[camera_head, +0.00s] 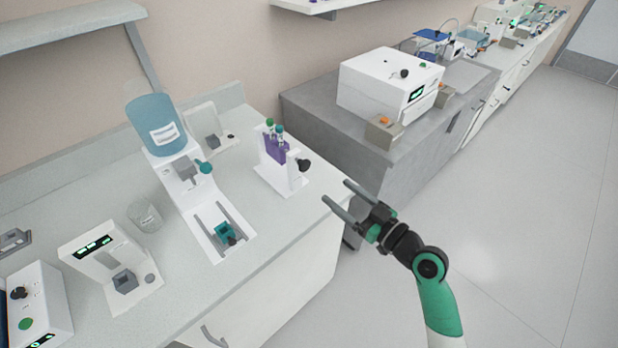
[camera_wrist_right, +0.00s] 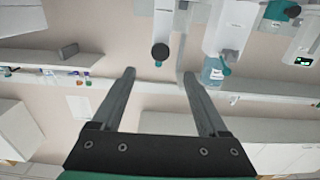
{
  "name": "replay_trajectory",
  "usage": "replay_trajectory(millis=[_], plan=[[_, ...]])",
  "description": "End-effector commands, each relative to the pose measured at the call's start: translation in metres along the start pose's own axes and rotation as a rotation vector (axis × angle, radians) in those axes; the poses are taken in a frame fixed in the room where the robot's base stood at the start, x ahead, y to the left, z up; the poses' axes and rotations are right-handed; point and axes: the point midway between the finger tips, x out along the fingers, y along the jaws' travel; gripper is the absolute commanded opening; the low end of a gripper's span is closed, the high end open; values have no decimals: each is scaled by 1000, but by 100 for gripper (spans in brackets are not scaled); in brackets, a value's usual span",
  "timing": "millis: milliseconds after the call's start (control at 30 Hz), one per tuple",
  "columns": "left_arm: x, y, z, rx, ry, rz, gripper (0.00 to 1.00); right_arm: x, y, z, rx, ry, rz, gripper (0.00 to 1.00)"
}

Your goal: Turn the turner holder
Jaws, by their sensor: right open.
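The turner holder is a white stand (camera_head: 283,180) on the bench near its right edge in the head view. It carries a purple rack (camera_head: 273,146) with several capped tubes, and a black knob (camera_head: 304,166) sticks out on its right side. The knob also shows in the right wrist view (camera_wrist_right: 160,52), ahead of and between the fingers. My right gripper (camera_head: 337,191) is open and empty, to the right of the stand and apart from the knob. My left gripper is not in view.
A water dispenser with a blue bottle (camera_head: 157,125) stands left of the holder. A clear beaker (camera_head: 145,214) and a white device (camera_head: 112,265) are further left. A grey counter with a white machine (camera_head: 389,85) is behind on the right. The floor (camera_head: 530,200) is clear.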

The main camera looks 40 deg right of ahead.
Motion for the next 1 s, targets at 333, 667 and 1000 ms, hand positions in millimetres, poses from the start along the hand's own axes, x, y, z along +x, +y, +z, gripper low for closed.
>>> replay_trajectory(millis=[333, 667, 1000], plan=[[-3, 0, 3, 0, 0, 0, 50, 57, -1, -1, -2, 1, -4, 77], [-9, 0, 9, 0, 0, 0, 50, 112, -1, -1, -1, 1, -3, 77], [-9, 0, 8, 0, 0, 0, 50, 116, -1, -2, -1, 1, -1, 71]])
